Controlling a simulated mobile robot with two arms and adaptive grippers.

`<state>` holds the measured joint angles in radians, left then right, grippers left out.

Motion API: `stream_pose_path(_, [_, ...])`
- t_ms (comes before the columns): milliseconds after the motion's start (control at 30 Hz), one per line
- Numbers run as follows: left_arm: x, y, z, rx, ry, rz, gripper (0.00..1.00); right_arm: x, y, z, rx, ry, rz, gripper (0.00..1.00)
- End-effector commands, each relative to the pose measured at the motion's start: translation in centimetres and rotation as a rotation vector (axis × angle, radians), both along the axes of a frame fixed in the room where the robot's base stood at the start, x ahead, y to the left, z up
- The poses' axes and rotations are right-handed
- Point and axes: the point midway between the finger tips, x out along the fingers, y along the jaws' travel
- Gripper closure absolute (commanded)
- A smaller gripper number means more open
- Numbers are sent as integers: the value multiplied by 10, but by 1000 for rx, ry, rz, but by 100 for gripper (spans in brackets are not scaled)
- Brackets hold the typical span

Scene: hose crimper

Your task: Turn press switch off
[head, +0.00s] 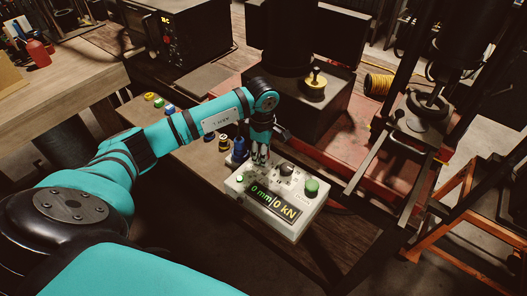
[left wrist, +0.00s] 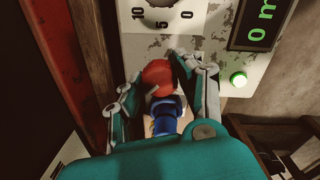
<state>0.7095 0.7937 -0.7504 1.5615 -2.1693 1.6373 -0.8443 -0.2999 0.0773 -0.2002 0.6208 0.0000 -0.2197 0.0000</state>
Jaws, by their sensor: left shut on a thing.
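The press control box (head: 252,203) is a worn pale box with a lit display reading "0 mm" and "0 kN". My left gripper (head: 262,158) points down at its back left edge. A blue piece (left wrist: 166,106) shows just below the red knob. The gripper hides the switch in the head view, and I cannot tell its setting. My right gripper is not in view.
The box also has a black dial (head: 286,168), a large green button (head: 312,186) and a small lit green button (left wrist: 238,80). A blue bottle-like part (head: 239,149) and a brass part (head: 223,143) stand left of the gripper. The press base (head: 305,110) is behind.

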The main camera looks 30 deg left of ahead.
Motion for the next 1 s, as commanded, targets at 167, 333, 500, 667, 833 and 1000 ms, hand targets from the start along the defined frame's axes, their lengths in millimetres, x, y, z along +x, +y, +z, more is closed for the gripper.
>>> stream_pose_path(167, [0, 0, 0, 0, -2, 9, 96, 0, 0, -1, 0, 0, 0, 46])
stream_pose_path(333, [1, 0, 0, 1, -2, 54, 96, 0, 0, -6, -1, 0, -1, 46])
stream_pose_path(500, [1, 0, -1, 0, -2, 154, 96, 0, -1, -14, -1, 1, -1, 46])
stream_pose_path(667, [2, 1, -2, 1, -4, 289, 96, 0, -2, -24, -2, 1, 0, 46])
stream_pose_path(833, [2, 1, -1, 1, -4, 452, 96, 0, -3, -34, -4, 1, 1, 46])
stream_pose_path(1000, [2, 0, -1, -1, -4, 612, 96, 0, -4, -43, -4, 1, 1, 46])
